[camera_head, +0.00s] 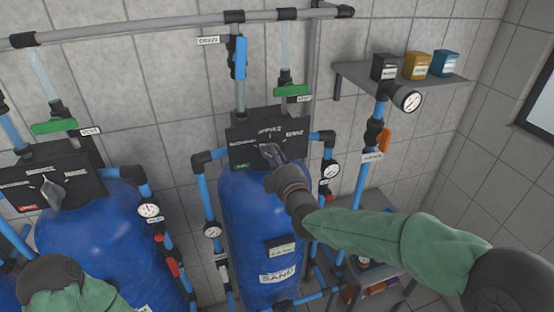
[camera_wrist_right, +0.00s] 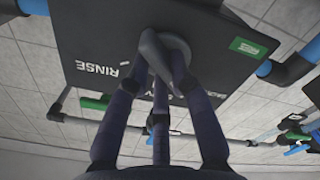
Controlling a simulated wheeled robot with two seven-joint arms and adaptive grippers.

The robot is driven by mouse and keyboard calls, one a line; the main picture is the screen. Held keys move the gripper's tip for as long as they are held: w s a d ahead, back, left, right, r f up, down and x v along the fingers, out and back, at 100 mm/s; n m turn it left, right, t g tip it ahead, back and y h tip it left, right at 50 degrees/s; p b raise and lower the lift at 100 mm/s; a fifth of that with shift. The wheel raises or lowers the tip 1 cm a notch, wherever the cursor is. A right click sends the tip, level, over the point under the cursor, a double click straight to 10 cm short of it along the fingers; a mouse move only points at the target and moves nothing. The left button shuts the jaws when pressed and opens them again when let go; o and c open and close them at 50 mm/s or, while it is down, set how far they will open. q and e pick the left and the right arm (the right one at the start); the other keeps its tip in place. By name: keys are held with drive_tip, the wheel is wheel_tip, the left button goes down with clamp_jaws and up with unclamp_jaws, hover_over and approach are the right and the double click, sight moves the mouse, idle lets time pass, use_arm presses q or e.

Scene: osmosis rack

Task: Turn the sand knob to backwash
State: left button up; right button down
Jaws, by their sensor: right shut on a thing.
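The blue tank labelled SAND (camera_head: 262,235) stands in the middle of the head view, with a black control box (camera_head: 240,133) on top. The box's grey sand knob (camera_head: 265,148) is partly covered by my right gripper (camera_head: 274,158). In the right wrist view the knob (camera_wrist_right: 158,56) sits between the dark fingertips of my right gripper (camera_wrist_right: 160,74), which are shut on it. The word RINSE (camera_wrist_right: 95,65) is readable beside the knob; other labels are too small or covered. My left gripper is out of view; only part of my left arm shows at lower left.
A second blue tank (camera_head: 95,235) with a similar box and grey knob (camera_head: 52,190) stands to the left. Blue pipes and gauges (camera_head: 330,170) flank the sand tank. A wall shelf (camera_head: 350,75) holds three small boxes. Green-handled valves (camera_head: 292,91) are above.

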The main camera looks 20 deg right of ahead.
drive_tip(key=shift+n, duration=1.1)
drive_tip(key=c, duration=1.1)
unclamp_jaws()
drive_tip(key=s, duration=1.2)
drive_tip(key=shift+d, duration=0.15)
